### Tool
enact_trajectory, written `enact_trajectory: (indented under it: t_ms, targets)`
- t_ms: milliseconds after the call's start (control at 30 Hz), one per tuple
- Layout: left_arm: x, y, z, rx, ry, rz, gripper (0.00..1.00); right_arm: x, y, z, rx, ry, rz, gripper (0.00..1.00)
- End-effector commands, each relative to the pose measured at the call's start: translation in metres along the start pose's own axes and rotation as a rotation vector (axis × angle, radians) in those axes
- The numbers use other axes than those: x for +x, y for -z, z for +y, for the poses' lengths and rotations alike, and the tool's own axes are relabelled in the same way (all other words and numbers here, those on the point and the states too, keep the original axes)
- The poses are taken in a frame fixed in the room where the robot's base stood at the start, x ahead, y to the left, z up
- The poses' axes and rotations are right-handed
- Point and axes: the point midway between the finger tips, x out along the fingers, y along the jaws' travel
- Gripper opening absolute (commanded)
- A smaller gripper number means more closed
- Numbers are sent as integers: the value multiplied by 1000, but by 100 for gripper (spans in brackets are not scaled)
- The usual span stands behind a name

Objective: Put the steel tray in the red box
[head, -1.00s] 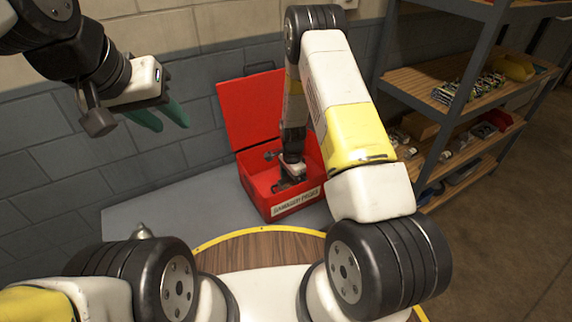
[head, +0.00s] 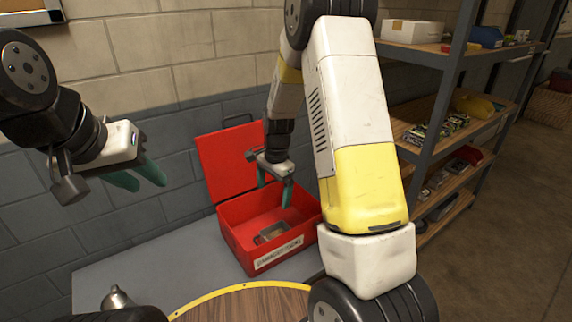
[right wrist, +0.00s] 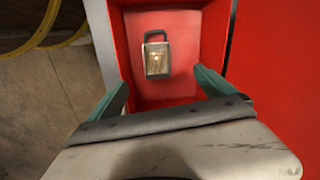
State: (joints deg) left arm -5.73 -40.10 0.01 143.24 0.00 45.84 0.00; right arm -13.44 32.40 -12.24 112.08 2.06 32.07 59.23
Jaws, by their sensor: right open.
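The red box (head: 236,243) stands on the grey surface with its lid (head: 228,160) open against the wall. The small steel tray (head: 271,233) rests on the box floor, near the front wall in the head view. In the right wrist view the tray (right wrist: 157,57), with a dark handle-like loop, lies inside the box, apart from the fingers. My right gripper (head: 275,191) is open and empty above the box, pointing down; its teal fingers (right wrist: 161,84) show on both sides in the wrist view. My left gripper (head: 140,178) hangs left of the box, its fingers apart and empty.
A metal shelf unit with wooden boards (head: 413,122) holding parts stands to the right. A round wooden top with a yellow rim (head: 245,302) is in front. A pointed metal object (head: 117,297) stands at lower left. The grey surface (head: 150,268) left of the box is clear.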

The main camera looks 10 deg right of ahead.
Motion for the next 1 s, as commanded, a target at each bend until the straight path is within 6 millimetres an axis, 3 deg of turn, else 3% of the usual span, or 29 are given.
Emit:
enact_trajectory:
  t_ms: [33, 200, 500, 700, 833, 1000]
  targets:
    - [0, 0, 0, 0, 0, 0, 35, -32, -2, 3, -48, 41, 1, 94]
    - [0, 0, 0, 0, 0, 0, 35, -115, -19, 27, -251, 143, 16, 94]
    - [0, 0, 0, 0, 0, 0, 35, -226, -59, 98, -627, 290, 131, 94]
    - [0, 0, 0, 0, 0, 0, 35, -266, -89, 152, -867, 341, 257, 94]
    - [0, 0, 0, 0, 0, 0, 35, -276, -103, 178, -980, 348, 324, 94]
    - [0, 0, 0, 0, 0, 0, 35, -280, -112, 193, -1050, 346, 367, 94]
